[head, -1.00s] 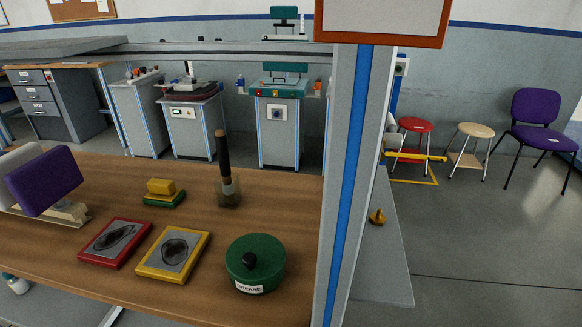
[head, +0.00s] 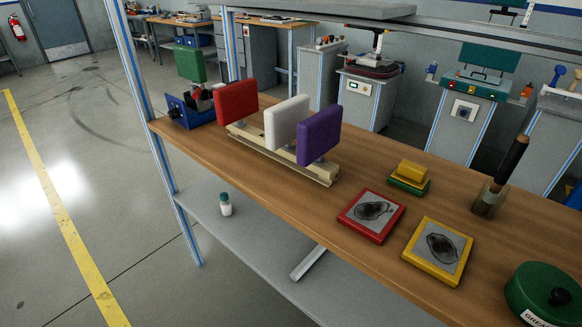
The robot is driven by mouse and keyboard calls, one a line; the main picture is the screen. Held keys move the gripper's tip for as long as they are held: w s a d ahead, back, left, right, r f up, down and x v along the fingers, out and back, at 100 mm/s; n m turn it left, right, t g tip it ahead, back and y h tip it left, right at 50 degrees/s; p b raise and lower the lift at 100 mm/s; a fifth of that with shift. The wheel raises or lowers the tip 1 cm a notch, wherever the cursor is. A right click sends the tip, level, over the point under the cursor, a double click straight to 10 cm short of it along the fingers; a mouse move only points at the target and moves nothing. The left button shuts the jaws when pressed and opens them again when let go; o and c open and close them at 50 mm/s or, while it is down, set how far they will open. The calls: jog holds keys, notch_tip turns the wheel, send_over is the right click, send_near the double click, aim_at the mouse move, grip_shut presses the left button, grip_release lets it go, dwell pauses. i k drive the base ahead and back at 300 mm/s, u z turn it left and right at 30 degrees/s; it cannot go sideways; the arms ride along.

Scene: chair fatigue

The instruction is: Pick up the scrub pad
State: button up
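The scrub pad (head: 409,176) appears to be the small block with a yellow upper part and a green lower layer. It lies flat on the wooden bench top (head: 365,171), behind the red-framed and yellow-framed plates and left of a dark-handled brush in a small jar. Nothing covers it. My gripper is not in the head view.
Near the pad are a red-framed plate (head: 371,215), a yellow-framed plate (head: 438,251), the brush (head: 508,165) and a green grease tin (head: 550,292). To the left, red (head: 237,102), white (head: 287,122) and purple (head: 319,136) panels stand on a wooden rack. A blue post (head: 150,110) rises at the bench's left end.

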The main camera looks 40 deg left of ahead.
aim_at(409, 176)
jog(key=u, duration=1.75)
jog(key=i, duration=1)
